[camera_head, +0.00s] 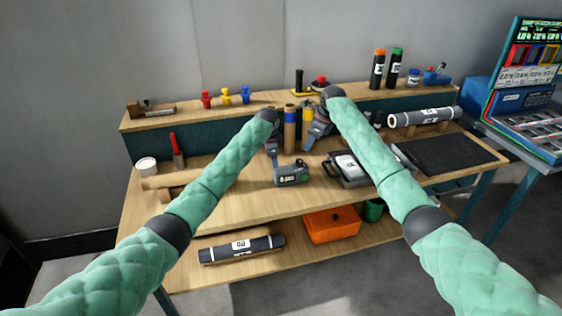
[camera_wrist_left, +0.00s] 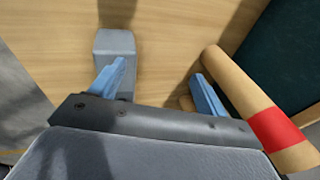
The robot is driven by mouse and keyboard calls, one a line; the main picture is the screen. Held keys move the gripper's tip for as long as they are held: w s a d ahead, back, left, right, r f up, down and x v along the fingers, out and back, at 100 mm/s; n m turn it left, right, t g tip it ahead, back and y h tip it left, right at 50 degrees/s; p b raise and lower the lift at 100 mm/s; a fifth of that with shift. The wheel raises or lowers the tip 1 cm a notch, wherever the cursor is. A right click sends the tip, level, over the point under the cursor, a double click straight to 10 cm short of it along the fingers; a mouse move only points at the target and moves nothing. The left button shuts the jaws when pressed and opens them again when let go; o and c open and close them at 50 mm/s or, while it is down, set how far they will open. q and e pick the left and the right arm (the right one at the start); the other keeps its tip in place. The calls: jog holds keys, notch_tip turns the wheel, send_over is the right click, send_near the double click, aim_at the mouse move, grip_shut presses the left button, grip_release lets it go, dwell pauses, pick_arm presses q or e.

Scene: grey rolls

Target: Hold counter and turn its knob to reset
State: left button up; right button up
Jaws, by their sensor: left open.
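The counter (camera_head: 291,174), a small dark grey box with a greenish patch on its front, sits on the worktop in the middle of the head view. Its knob is too small to make out. My left gripper (camera_head: 273,152) is just behind and left of it, pointing down. In the left wrist view its blue fingers (camera_wrist_left: 158,88) are wide apart with nothing between them. A grey block (camera_wrist_left: 115,45), probably the counter, lies beyond the left finger, partly hidden by it. My right gripper (camera_head: 314,140) hangs above the bench, up and right of the counter; its finger gap is unclear.
Upright rolls (camera_head: 290,130) stand behind the counter, close to both grippers. A dark case (camera_head: 347,167) with a white label lies to the right. In the left wrist view a brown roll with a red band (camera_wrist_left: 275,128) lies beside the right finger. Worktop in front is clear.

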aim_at(281, 176)
pick_arm(q)
jog(key=s+d+g, duration=0.3)
jog(key=shift+s+d+f+n+g+y, duration=0.25)
jog(key=shift+f+n+g+y, duration=0.15)
jog(key=shift+f, duration=3.9)
